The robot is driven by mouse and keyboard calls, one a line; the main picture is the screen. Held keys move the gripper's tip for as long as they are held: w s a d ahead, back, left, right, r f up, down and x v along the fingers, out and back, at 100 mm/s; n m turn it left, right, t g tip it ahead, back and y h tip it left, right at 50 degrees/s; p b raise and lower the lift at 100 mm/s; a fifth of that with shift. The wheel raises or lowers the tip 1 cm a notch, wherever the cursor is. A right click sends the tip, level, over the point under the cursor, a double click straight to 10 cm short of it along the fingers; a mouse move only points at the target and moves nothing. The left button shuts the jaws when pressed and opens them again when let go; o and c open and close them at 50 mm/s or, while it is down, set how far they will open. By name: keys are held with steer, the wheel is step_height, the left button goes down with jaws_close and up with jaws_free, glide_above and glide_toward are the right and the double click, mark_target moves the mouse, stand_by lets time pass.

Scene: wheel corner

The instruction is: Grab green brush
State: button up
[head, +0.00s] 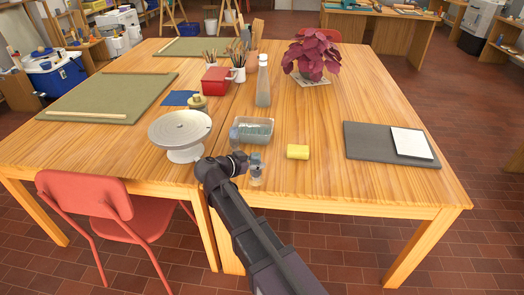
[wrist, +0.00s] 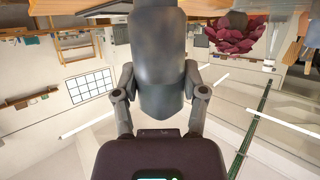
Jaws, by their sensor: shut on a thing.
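In the wrist view my gripper (wrist: 160,78) has its fingers on both sides of a smooth dark grey rounded object (wrist: 162,45) and is shut on it. What this object is, I cannot tell. In the head view my arm reaches over the table's front edge and hides much of the gripper. Several brushes stand upright in a white mug (head: 239,75) and beside it at the back. I cannot pick out a green brush among these thin handles.
Near my arm are a round turntable (head: 180,128), a clear tub (head: 253,131), a small glass jar (head: 256,170) and a yellow sponge (head: 298,152). A bottle (head: 263,85), red box (head: 216,81) and plant (head: 312,55) stand farther back.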

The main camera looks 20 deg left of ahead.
steer(key=s, duration=0.6)
steer(key=shift+s+d+r, duration=0.25)
steer(key=shift+d+r, duration=0.05)
steer(key=shift+d, duration=0.1)
stand_by(0.3)
